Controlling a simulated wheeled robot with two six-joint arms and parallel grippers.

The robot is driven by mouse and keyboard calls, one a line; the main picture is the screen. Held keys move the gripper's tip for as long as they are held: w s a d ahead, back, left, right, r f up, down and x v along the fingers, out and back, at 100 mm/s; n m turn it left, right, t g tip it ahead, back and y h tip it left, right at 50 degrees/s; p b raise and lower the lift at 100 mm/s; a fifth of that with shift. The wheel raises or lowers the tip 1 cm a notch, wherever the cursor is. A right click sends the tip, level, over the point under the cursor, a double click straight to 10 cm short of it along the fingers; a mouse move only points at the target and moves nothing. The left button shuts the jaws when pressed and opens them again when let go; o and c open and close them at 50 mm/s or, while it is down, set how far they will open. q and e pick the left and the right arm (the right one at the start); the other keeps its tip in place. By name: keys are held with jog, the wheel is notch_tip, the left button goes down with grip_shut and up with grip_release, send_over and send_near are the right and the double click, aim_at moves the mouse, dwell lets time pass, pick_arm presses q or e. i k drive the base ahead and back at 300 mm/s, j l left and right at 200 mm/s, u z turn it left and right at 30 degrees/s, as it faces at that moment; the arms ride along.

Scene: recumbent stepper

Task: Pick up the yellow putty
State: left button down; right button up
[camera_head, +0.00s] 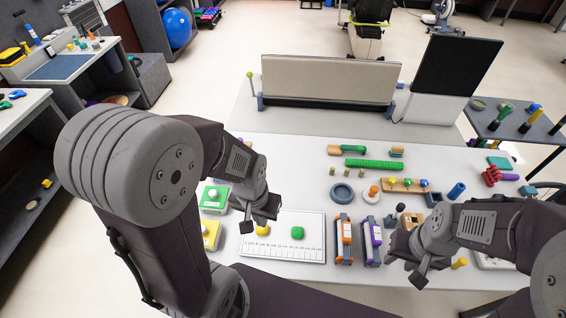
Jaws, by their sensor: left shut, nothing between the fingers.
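The yellow putty (262,230) is a small lump on a white board with a printed scale (283,253), left of a green putty lump (297,232). My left gripper (258,222) is shut and empty, just above and behind the yellow putty in the picture. It partly overlaps the board's far left corner, and I cannot tell the exact gap to the putty. My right gripper (404,268) is over the right front of the table, away from the putty. Its fingers are partly hidden by its own body.
The white table (290,150) holds green (214,197) and yellow (210,234) boxes at left. Orange (345,235) and purple (375,240) framed devices stand right of the board. A grey ring (342,194) and a wooden peg strip (402,186) lie behind. The table's far left is clear.

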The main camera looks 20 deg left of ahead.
aim_at(260, 231)
jog(key=k+j+z, duration=0.4)
jog(key=k+j, duration=0.5)
jog(key=j, duration=0.15)
jog(key=i+j+z, duration=0.2)
jog(key=j, duration=0.75)
jog(key=j+z, duration=0.2)
jog(key=j, duration=0.7)
